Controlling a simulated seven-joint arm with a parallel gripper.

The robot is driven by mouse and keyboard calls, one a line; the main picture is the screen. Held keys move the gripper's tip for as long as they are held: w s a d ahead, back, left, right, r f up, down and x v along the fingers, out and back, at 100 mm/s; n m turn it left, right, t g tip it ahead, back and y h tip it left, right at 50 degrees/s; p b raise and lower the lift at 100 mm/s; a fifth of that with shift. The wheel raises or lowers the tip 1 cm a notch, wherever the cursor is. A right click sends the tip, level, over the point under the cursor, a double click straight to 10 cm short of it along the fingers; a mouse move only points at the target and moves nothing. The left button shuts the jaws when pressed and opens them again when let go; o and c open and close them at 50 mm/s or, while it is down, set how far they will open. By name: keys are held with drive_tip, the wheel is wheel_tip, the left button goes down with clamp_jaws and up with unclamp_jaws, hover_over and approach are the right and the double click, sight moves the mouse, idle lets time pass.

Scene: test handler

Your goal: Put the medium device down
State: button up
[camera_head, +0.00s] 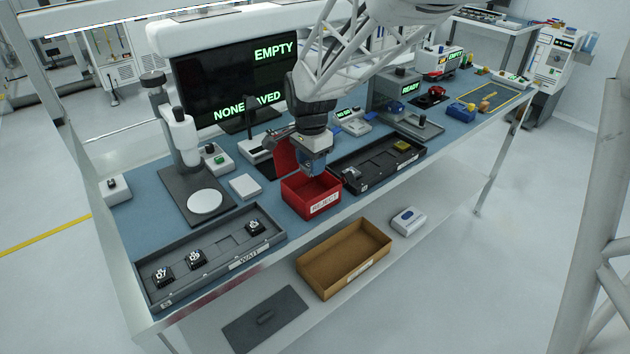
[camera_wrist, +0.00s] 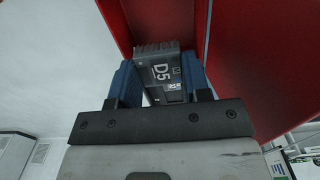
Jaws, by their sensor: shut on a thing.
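My gripper (camera_head: 313,168) is over the red bin labelled REJECT (camera_head: 324,206), low at its opening. In the wrist view, my gripper's blue fingers are shut on a dark grey device marked D5 (camera_wrist: 163,72), one finger on each side of it. Red panels of the bin show beyond and beside the device there. In the head view I cannot make out the device, hidden by the gripper. Whether it touches the bin is not clear. The frames do not show which size the held device is.
A grey tray labelled WAIT (camera_head: 243,263) holds several small dark devices at the front left. A dark tray (camera_head: 376,180) with a few items lies right of the bin. A scope stand (camera_head: 180,135) is at the left. A brown box (camera_head: 345,262) sits on the lower shelf.

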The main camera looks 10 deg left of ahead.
drive_tip(key=shift+f, duration=2.85)
drive_tip(key=shift+f, duration=1.85)
drive_tip(key=shift+f, duration=0.15)
drive_tip(key=o, duration=0.9)
drive_tip(key=shift+c, duration=0.2)
drive_tip(key=shift+r, duration=0.2)
wheel_tip(320, 180, up, 12)
